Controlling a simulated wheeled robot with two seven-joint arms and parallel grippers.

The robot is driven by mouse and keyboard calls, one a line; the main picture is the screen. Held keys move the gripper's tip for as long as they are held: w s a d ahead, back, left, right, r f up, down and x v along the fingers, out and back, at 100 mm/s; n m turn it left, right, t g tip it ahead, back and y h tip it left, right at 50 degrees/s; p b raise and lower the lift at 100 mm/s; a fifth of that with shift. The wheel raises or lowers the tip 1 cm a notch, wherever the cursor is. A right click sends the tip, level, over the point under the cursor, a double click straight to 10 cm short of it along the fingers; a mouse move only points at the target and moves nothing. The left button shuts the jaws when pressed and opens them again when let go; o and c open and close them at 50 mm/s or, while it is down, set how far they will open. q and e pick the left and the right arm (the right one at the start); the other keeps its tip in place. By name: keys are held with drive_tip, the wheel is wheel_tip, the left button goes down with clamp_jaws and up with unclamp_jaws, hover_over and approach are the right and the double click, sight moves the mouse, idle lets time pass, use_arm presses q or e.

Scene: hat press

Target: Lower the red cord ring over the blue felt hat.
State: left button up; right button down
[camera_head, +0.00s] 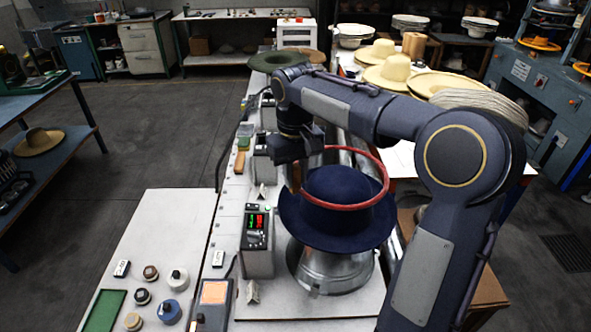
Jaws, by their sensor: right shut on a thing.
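The blue felt hat (342,187) sits crown up on a round metal form (330,268), its brim spread wide. The red cord ring (378,165) encircles the crown in the picture. Its near side crosses in front of the crown, and its far side shows above and behind the crown top. I cannot tell how far it is down around the crown or whether it touches the felt. My right gripper (297,178) is shut on the ring's left side, at the left of the crown. The fingertips are small and partly hidden. My left gripper is out of view.
A control box (257,240) with a lit display stands close left of the hat. Several small pots, including a blue one (170,311), lie at the front left. Straw hats (393,69) lie on a table behind my right arm. Floor at left is clear.

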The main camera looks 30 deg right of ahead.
sight(296, 193)
wheel_tip(296, 193, down, 2)
drive_tip(key=shift+s+f+b, duration=0.1)
drive_tip(key=shift+f+b, duration=0.05)
drive_tip(key=shift+b, duration=0.6)
wheel_tip(296, 193, down, 4)
drive_tip(key=b, duration=0.4)
drive_tip(key=shift+f, duration=0.1)
drive_tip(key=shift+f+b, duration=0.85)
drive_tip(key=shift+f, duration=0.8)
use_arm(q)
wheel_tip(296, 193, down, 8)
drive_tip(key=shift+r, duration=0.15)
use_arm(e)
drive_tip(key=shift+s+r, duration=0.1)
drive_tip(key=shift+f, duration=0.4)
drive_tip(key=c, duration=1.2)
unclamp_jaws()
drive_tip(key=shift+r, duration=0.1)
